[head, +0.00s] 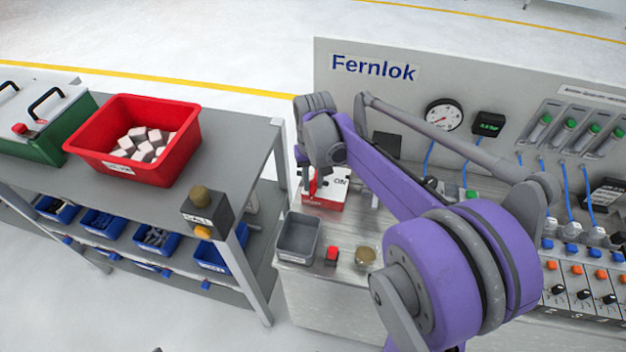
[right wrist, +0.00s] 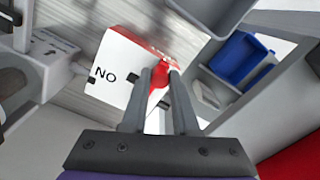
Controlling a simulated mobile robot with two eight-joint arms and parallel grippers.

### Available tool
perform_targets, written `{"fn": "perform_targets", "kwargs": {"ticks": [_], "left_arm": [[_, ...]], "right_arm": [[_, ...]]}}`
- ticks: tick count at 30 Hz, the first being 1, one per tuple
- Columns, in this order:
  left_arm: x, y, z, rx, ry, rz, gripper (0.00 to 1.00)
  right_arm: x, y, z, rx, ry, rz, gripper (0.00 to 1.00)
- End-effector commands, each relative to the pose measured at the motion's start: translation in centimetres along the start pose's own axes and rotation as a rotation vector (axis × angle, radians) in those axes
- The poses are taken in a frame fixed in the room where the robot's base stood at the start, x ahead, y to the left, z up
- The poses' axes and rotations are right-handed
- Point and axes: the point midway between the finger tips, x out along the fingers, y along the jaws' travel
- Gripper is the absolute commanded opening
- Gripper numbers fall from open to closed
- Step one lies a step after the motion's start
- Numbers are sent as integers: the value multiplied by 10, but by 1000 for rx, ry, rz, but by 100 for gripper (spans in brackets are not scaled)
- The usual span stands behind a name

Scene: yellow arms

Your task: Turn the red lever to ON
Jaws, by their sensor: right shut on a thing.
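The lever box (head: 323,201), white on top with a red front, stands on the grey bench and bears the word ON. In the right wrist view the box's white top (right wrist: 115,62) shows ON upside down. The red lever (right wrist: 160,76) stands beside this label, between the fingers of my right gripper (right wrist: 161,82), which is shut on it. In the head view my purple right arm reaches over the bench, and the gripper (head: 315,183) is at the box, partly hiding the lever. Whether the lever points to ON is not clear. My left gripper is not in view.
A grey bin (head: 298,238), a red button (head: 332,256) and a brass knob (head: 365,257) are in front of the box. The Fernlok panel (head: 480,75) rises behind. A shelf with a red crate (head: 185,150) stands at left.

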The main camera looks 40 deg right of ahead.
Motion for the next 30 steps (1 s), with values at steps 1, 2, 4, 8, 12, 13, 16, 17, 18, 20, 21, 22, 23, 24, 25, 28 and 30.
{"fn": "perform_targets", "kwargs": {"ticks": [1, 2, 4, 8, 12, 13, 16, 17, 18, 20, 21, 22, 23, 24, 25, 28, 30], "left_arm": [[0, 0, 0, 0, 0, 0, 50], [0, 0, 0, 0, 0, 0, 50], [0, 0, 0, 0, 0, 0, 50], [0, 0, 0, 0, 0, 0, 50], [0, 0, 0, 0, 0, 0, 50], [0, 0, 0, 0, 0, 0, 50], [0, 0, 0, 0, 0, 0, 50], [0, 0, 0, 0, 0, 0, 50], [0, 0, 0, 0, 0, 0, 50], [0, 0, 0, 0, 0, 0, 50], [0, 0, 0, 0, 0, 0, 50], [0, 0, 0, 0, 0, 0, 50], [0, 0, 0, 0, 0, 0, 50], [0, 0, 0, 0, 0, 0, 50], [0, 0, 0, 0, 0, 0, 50], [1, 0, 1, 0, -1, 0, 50], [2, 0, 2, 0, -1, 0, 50]], "right_arm": [[0, 0, 0, 0, 0, 0, 0], [0, 0, 0, 0, 0, 0, 0], [0, 0, 0, 0, 0, 0, 0], [0, 0, 0, 0, 0, 0, 0], [0, 0, 0, 0, 0, 0, 0], [0, 0, 0, 0, 0, 0, 0], [0, 0, 0, 0, 0, 0, 0], [0, 0, 0, 0, 0, 0, 0], [0, 0, 0, 0, 0, 0, 0], [0, 0, 0, -3, 0, 0, 0], [0, 1, 0, -8, 0, 0, 0], [0, 1, 0, -12, 0, 0, 0], [0, 2, 0, -19, 0, 0, 0], [0, 2, 1, -29, 0, 0, 0], [0, 3, 1, -38, 0, 0, 0], [0, 6, 2, -82, 0, 0, 0], [0, 9, 4, -124, 0, 0, 0]]}}
